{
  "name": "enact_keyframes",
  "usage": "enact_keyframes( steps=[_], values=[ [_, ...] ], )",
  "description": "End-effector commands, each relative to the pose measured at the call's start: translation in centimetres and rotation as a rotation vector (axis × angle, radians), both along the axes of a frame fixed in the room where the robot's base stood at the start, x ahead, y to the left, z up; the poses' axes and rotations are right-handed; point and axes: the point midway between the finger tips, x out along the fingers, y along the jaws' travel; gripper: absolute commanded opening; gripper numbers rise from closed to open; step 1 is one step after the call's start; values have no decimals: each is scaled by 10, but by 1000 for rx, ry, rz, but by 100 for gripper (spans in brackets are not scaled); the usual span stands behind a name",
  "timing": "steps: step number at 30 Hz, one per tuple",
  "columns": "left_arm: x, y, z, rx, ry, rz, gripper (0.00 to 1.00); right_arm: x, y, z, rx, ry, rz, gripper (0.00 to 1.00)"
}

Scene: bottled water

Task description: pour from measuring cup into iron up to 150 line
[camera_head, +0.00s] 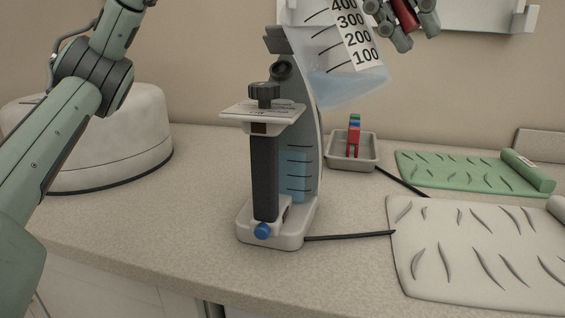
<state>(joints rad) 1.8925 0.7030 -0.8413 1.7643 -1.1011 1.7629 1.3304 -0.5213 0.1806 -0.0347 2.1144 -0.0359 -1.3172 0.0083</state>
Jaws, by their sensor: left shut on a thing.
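The clear measuring cup (325,45), marked 100 to 400, is at the top centre with its top leaning left. Pale blue water (350,88) lies in its bottom, around or below the 100 mark. Its mouth is cut off by the frame. My left gripper (403,22) is shut on the cup's red handle at the upper right. The iron (312,125) stands upright below and left of the cup, which overlaps its upper part in view. Blue water (296,168) shows in the iron's lined tank; the line values are unreadable. My right gripper is not in view.
A grey tray (370,163) with red, green and blue pieces stands behind right of the iron. A green mat (460,172) and a white mat (450,240) lie at right. A white rounded appliance (150,135) is at left. A black cord (350,236) runs right.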

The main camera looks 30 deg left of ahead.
Motion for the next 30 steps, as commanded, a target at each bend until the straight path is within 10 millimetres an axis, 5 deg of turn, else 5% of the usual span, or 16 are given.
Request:
enact_keyframes(
  steps=[30],
  values=[
    [-18, -48, 51, 456, -168, 1, 0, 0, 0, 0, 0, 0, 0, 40]
  ],
)
